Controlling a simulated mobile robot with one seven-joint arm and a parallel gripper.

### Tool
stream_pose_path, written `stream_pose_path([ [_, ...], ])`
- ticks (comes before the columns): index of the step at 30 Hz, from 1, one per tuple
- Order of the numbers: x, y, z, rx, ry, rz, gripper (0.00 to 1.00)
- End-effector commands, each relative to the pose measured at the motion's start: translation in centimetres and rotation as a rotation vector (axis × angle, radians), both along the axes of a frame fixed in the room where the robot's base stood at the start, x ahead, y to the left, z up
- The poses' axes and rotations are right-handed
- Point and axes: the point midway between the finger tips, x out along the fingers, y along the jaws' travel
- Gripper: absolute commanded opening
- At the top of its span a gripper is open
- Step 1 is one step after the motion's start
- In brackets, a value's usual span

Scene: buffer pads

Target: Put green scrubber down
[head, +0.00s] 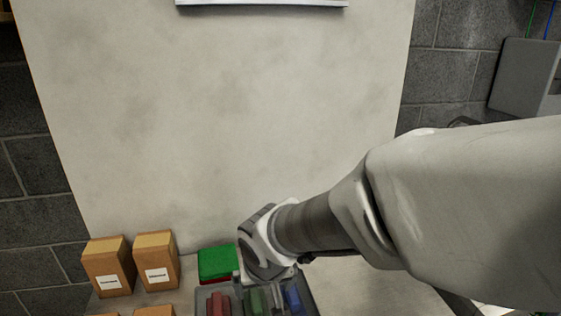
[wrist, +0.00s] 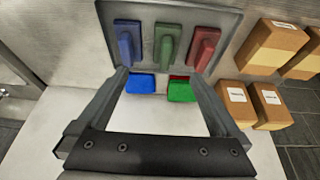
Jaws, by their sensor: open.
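The green scrubber (wrist: 167,46) lies in the middle slot of a grey tray (wrist: 225,20), between the blue scrubber (wrist: 128,42) and the red scrubber (wrist: 204,48). In the head view the green scrubber (head: 256,300) shows in the tray, in front of my gripper. My gripper (wrist: 160,79) is open with nothing held. Its fingertips are near the tray edge in the wrist view, apart from the green scrubber. In the head view my wrist hides the fingers and part of the tray.
A green pad (head: 216,262) lies behind the tray; a red edge shows at its front. A blue pad (wrist: 140,83) lies beside it in the wrist view. Several cardboard boxes (head: 108,270) stand at the left in the head view. A pale wall panel (head: 220,120) rises behind.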

Motion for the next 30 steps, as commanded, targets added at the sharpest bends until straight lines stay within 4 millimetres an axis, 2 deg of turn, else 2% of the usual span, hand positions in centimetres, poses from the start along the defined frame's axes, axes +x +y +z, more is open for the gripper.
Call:
stream_pose_path([
  [4,0.0,1.3,0.0,0.009,0.011,0.017,1.00],
  [7,0.2,1.6,-0.9,0.011,0.012,0.020,1.00],
  [21,3.6,2.4,-9.5,0.010,0.013,0.019,1.00],
  [25,4.3,2.6,-10.9,0.011,0.010,0.020,1.00],
  [30,4.7,2.7,-11.6,0.010,0.010,0.019,1.00],
])
